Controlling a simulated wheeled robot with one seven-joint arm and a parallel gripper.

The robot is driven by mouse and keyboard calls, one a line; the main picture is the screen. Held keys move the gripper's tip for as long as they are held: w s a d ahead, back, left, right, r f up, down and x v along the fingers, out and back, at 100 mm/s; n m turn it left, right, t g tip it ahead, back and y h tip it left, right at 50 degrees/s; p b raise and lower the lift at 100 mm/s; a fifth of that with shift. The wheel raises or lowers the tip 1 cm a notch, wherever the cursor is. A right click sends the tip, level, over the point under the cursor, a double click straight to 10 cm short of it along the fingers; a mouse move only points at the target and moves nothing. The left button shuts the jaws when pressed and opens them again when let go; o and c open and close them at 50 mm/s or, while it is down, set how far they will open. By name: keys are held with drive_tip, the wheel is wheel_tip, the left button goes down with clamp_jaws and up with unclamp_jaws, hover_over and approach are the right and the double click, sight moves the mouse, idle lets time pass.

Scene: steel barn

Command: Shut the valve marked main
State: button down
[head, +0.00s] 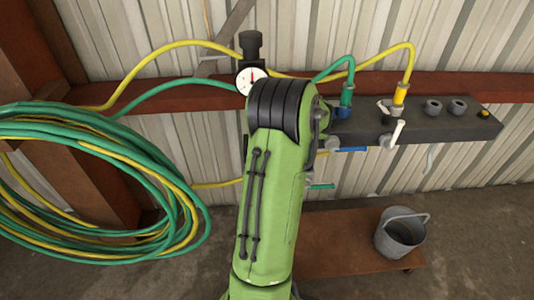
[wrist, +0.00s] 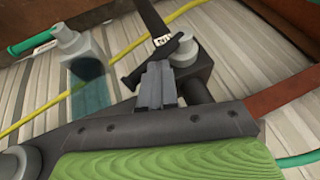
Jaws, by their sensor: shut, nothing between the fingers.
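In the wrist view my gripper (wrist: 155,84) is shut, its grey fingertips close together and empty. They lie right at a black lever (wrist: 160,62) on a grey round valve fitting; whether they touch it I cannot tell. A small white tag (wrist: 162,40) with dark letters sits just beyond the lever, too small and partly covered to read. In the head view my green arm hides the gripper and this lever. The dark manifold block (head: 445,118) carries a white lever (head: 398,132), a blue lever (head: 352,149) and, lower, a green lever (head: 321,186).
A pressure gauge (head: 252,81) stands on the manifold's left. A yellow hose (head: 410,62) and a green hose (head: 351,68) plug into the block. Coiled hoses (head: 90,150) hang at left. A grey bucket (head: 400,238) stands on a low brown bench (head: 345,262).

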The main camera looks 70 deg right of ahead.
drive_tip(key=shift+s+d+f+m+t+y+p, duration=0.15)
drive_tip(key=shift+s+d+f+m+t+y, duration=0.15)
drive_tip(key=shift+s+f+t, duration=0.35)
drive_tip(key=shift+s+d+f+m+t+y+p, duration=0.1)
drive_tip(key=shift+s+d+f+t+y+p, duration=0.2)
drive_tip(key=shift+f+t, duration=0.65)
drive_tip(key=shift+s+a, duration=0.1)
drive_tip(key=shift+a, duration=0.05)
drive_tip(key=shift+r, duration=0.1)
